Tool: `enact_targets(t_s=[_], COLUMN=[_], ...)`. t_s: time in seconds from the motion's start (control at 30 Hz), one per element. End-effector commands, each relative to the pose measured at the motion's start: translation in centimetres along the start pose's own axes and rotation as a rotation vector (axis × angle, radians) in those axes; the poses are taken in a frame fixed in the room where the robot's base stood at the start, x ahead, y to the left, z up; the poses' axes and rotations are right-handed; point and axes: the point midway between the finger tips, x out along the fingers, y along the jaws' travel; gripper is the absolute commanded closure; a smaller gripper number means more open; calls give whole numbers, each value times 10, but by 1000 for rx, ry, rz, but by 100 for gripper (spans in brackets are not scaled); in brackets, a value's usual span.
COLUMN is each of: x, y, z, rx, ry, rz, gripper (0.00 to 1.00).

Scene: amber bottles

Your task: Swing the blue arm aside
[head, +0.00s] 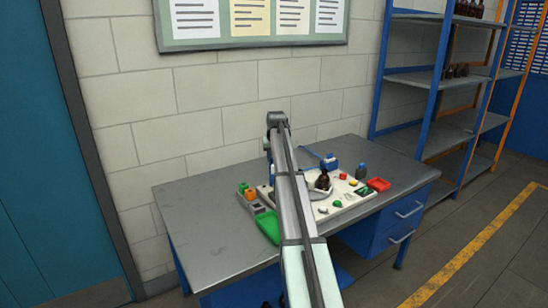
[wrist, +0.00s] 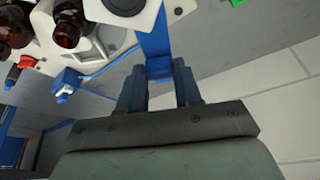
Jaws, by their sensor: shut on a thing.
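The blue arm (wrist: 154,40) reaches down from a white machine (wrist: 115,35) in the wrist view, its end between my fingers. My gripper (wrist: 158,76) is shut on that end. My own arm crosses the middle of that view and hides my fingers and the held end.
Amber bottles (wrist: 67,25) stand on the machine in the wrist view. On the grey table (head: 205,215) are an amber bottle (head: 322,181), a red tray (head: 378,184) and a green tray (head: 268,228). The table's left part is clear. Blue shelves stand at right.

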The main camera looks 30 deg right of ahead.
Motion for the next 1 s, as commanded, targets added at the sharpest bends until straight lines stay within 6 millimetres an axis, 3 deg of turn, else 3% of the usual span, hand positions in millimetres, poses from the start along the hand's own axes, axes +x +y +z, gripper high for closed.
enact_targets(t_s=[0.1,0.13,0.4,0.73,1.0], x=[0,0,0,-5,-45], y=[-1,-1,-1,0,0], z=[0,0,0,0,0], rx=[3,3,1,0,0], ry=[1,1,1,1,3], rz=[-2,-2,-2,-2,-2], gripper=[100,64,40,40,40])
